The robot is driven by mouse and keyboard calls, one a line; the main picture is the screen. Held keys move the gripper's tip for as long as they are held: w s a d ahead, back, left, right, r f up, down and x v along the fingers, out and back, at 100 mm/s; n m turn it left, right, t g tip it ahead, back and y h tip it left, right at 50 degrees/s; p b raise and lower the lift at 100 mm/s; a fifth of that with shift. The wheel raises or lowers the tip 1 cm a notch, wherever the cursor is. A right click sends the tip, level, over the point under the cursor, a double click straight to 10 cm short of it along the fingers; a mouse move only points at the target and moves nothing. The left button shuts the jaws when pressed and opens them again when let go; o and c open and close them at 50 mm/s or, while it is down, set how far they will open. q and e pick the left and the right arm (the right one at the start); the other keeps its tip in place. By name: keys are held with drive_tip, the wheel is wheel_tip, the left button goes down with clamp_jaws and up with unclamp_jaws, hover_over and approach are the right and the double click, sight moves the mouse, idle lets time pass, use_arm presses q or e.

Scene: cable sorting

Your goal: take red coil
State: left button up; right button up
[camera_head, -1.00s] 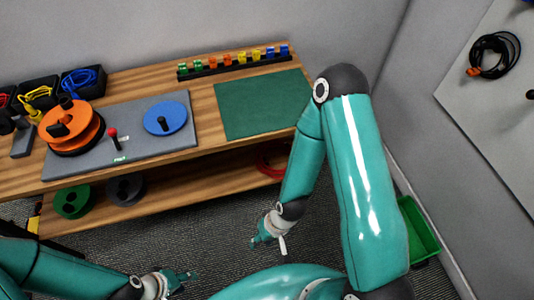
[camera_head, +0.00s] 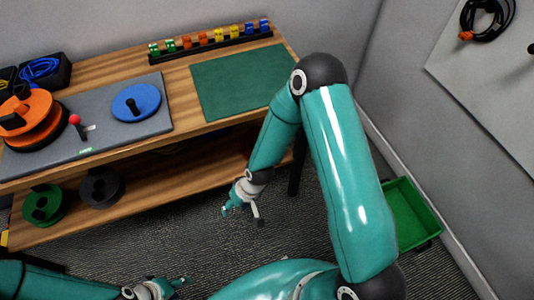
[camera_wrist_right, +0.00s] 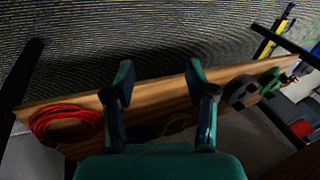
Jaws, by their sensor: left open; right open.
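The red coil (camera_wrist_right: 66,122) lies on the wooden lower shelf (camera_wrist_right: 150,118), at the left of the right wrist view. In the head view it is hidden behind my right arm. My right gripper (camera_head: 242,208) is open and empty, in front of the lower shelf. In the right wrist view its two fingers (camera_wrist_right: 160,78) are spread apart, with the coil to the left of them and not between them. My left gripper (camera_head: 170,287) is open and empty, low over the floor at the bottom of the head view.
A green reel (camera_head: 43,205) and a dark reel (camera_head: 101,187) sit on the lower shelf at left. The bench top holds an orange reel (camera_head: 40,118), a blue reel (camera_head: 136,102) and a green mat (camera_head: 238,80). A green bin (camera_head: 408,215) stands on the floor at right.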

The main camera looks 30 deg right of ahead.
drive_tip(key=w+d+f+h+b, duration=0.1)
drive_tip(key=w+d+f+b, duration=0.2)
drive_tip(key=w+b, duration=0.3)
drive_tip(key=w+d+f+t+h+b, duration=0.1)
drive_tip(key=w+d+f+b, duration=0.3)
drive_tip(key=w+d+b, duration=0.1)
drive_tip(key=w+d+f+t+b, duration=0.1)
drive_tip(key=w+d+f+b, duration=0.3)
drive_tip(key=w+b, duration=0.4)
drive_tip(key=shift+d+h+b, duration=0.3)
drive_tip(key=shift+d+h, duration=0.1)
drive_tip(key=shift+d, duration=0.2)
drive_tip(key=h+b, duration=0.1)
drive_tip(key=b, duration=0.4)
approach(249, 151)
drive_tip(key=f, duration=0.1)
drive_tip(key=a+f, duration=0.1)
drive_tip(key=shift+w+f+t, duration=0.1)
drive_tip(key=shift+f+t, duration=0.2)
drive_tip(key=shift+f, duration=0.05)
drive_tip(key=shift+w+d+f+h+b, duration=0.1)
drive_tip(key=shift+w+d+h+b, duration=0.1)
drive_tip(key=shift+h+b, duration=0.1)
drive_tip(key=shift+b+x, duration=1.25)
drive_tip(key=shift+x, duration=2.2)
clamp_jaws()
